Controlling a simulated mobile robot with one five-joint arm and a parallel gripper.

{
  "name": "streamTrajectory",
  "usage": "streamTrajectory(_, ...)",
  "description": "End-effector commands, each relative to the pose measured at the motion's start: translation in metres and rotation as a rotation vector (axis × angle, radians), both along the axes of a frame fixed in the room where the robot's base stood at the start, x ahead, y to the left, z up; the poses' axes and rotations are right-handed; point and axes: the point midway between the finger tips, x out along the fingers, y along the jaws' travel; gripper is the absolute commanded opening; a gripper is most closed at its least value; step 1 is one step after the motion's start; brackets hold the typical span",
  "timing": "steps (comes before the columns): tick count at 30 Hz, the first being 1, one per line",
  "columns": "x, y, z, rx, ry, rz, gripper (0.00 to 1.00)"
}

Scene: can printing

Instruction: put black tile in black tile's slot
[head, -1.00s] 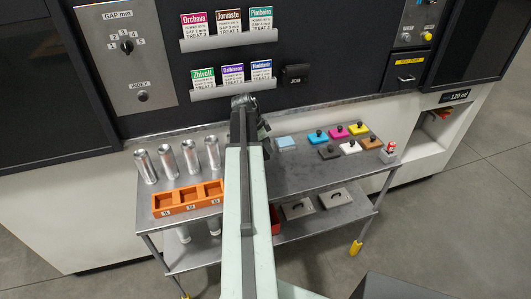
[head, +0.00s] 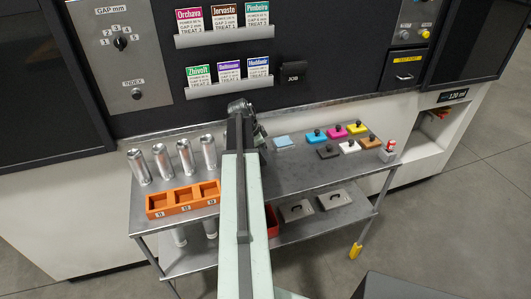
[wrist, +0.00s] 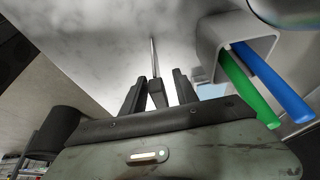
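The black tile (head: 328,151), a small dark block with a knob, sits on the right part of the metal table in the head view. It is in the front row, beside a white tile (head: 349,147) and a brown tile (head: 370,142). My gripper (head: 241,106) is behind the table's middle, by the dark panel, well left of the black tile. In the wrist view, my gripper's fingers (wrist: 160,90) are apart. A dark piece with a thin rod shows between them; I cannot tell what it is. No slot can be identified as the black tile's.
Blue, magenta and yellow tiles (head: 316,135) stand behind the black tile. An orange three-compartment tray (head: 183,211) and several silver cans (head: 162,161) are at the left. Green and blue pens (wrist: 262,85) show in a holder in the wrist view. My arm hides the table's middle.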

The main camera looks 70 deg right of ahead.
Motion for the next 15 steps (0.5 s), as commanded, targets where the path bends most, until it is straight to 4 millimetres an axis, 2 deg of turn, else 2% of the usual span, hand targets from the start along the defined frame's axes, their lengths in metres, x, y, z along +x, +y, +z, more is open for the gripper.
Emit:
streamTrajectory(5,0.001,0.001,0.013,0.000,0.000,0.000,0.36)
streamTrajectory(8,0.005,0.005,0.028,0.000,0.000,0.001,0.36)
streamTrajectory(15,0.020,0.018,0.081,0.000,0.000,0.000,0.36)
